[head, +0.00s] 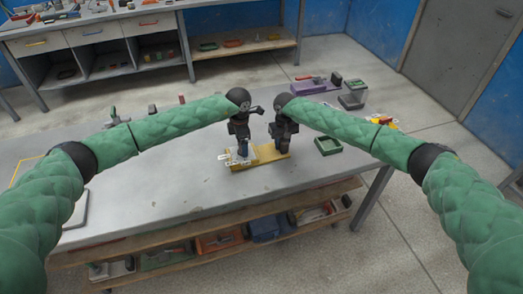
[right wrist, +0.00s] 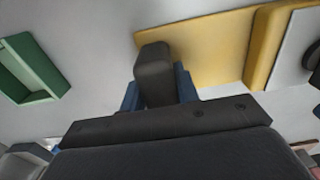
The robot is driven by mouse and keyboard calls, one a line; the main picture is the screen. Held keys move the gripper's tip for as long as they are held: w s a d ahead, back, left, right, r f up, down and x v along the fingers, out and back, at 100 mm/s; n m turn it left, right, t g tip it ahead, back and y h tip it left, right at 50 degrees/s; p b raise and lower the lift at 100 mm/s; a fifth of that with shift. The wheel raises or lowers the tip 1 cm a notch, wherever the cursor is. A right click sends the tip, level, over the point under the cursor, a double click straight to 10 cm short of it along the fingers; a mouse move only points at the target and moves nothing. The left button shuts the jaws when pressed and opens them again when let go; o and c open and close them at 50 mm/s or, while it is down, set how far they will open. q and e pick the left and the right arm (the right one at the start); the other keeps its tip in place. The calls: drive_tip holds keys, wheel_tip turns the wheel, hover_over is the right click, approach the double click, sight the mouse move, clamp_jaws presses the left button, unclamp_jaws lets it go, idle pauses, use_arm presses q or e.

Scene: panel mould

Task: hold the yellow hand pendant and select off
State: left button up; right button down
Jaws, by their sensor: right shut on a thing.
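The yellow hand pendant (head: 268,154) lies on the grey bench in the middle of the head view. A pale grey-white face with small light parts (head: 233,158) shows at its left end. My right gripper (head: 284,146) is shut on the right part of the pendant. In the right wrist view the yellow body (right wrist: 210,50) shows beyond its dark finger, and the hold itself is partly hidden. My left gripper (head: 243,150) points down over the pale face. Its fingertips are too small to read, and any off control is too small to tell.
A green tray (head: 328,153) stands right of the pendant. A purple item (head: 307,86), a grey device (head: 351,101) and small red and yellow pieces (head: 385,122) are farther right. The bench front (head: 180,200) is clear. A shelf with bins runs below.

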use_arm(q)
wheel_tip(320, 180, up, 10)
idle(0.4)
drive_tip(key=shift+r, duration=0.1)
use_arm(e)
drive_tip(key=c, duration=1)
unclamp_jaws()
drive_tip(key=shift+o, duration=0.2)
drive_tip(key=shift+r, duration=0.1)
